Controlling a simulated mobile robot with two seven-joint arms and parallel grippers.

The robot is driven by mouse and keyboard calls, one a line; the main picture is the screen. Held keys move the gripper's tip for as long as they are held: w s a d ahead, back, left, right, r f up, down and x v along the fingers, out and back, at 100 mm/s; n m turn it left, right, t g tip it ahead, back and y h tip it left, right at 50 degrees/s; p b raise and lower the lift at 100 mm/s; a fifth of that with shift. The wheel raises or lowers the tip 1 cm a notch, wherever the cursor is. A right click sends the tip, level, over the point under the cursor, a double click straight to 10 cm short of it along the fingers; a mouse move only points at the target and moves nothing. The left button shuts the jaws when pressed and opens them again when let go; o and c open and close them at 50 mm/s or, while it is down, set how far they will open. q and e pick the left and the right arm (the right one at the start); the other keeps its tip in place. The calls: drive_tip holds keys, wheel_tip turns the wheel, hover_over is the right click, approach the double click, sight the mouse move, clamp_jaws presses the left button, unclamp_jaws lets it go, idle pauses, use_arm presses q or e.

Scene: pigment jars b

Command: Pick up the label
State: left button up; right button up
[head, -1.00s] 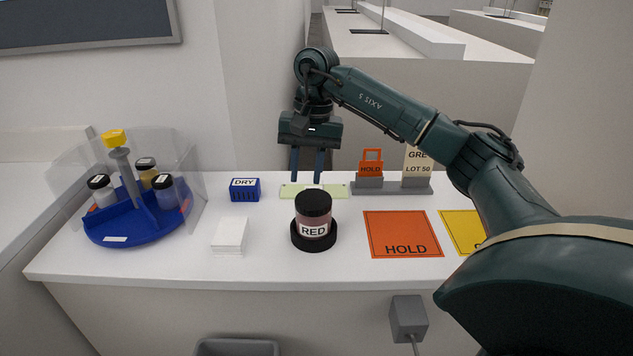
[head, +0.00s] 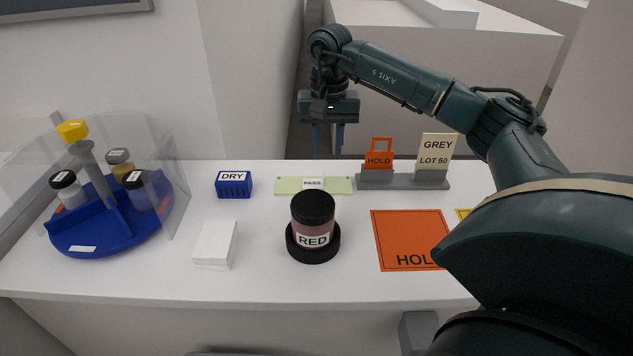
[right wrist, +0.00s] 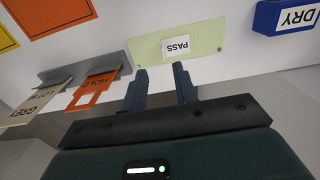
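A small white label reading PASS (head: 314,183) lies on a pale green strip (head: 287,186) at the back of the white table. In the right wrist view, the PASS label (right wrist: 177,46) appears upside down on the strip (right wrist: 212,39), beyond the fingertips. My right gripper (head: 328,150) is open and empty, its fingers pointing down. It is above and behind the strip, apart from the label. In the right wrist view, a clear gap shows between its fingertips (right wrist: 160,68). My left gripper is not in view.
A black-lidded RED jar (head: 313,215) stands in a black ring in front of the strip. A grey holder (head: 403,180) with HOLD and GREY tags is right of it. A blue DRY block (head: 234,186), white cards (head: 215,246) and a blue jar carousel (head: 110,241) are left.

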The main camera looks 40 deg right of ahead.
sight(313, 180)
drive_tip(key=f, duration=0.7)
drive_tip(key=shift+w+a+f, duration=0.15)
drive_tip(key=shift+w+f, duration=0.05)
drive_tip(key=shift+w, duration=0.05)
drive_tip(key=shift+c, duration=0.2)
clamp_jaws()
